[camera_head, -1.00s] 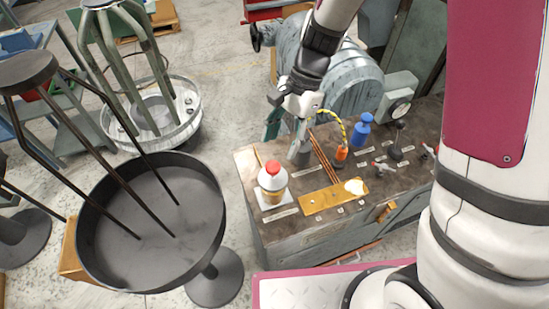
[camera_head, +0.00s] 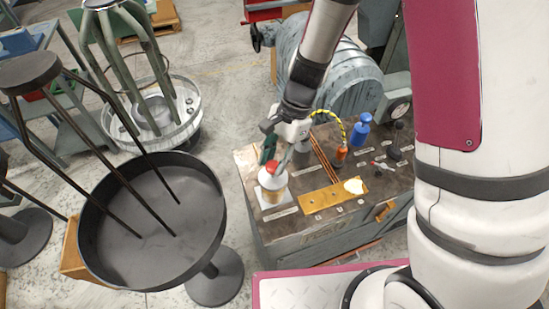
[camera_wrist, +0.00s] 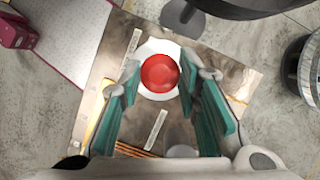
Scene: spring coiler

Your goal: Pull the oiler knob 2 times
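The oiler appears to be a pale, yellowish bottle (camera_head: 273,190) with a round red knob on top, standing on a white base at the left end of the bench. The red knob (camera_wrist: 160,73) shows from above in the wrist view. My gripper (camera_wrist: 160,85) is open, with its teal fingers apart on either side of the knob in that view. In the head view my gripper (camera_head: 275,155) is right at the red top and partly hides it. I cannot tell whether the fingers touch the knob or how far above it they are.
The bench top also carries a brass plate (camera_head: 318,200), an orange fitting (camera_head: 341,153) with a yellow-black hose, a blue bottle (camera_head: 362,127) and small levers. A dark round tray (camera_head: 115,275) on a stand is left of the bench. Bare floor lies between them.

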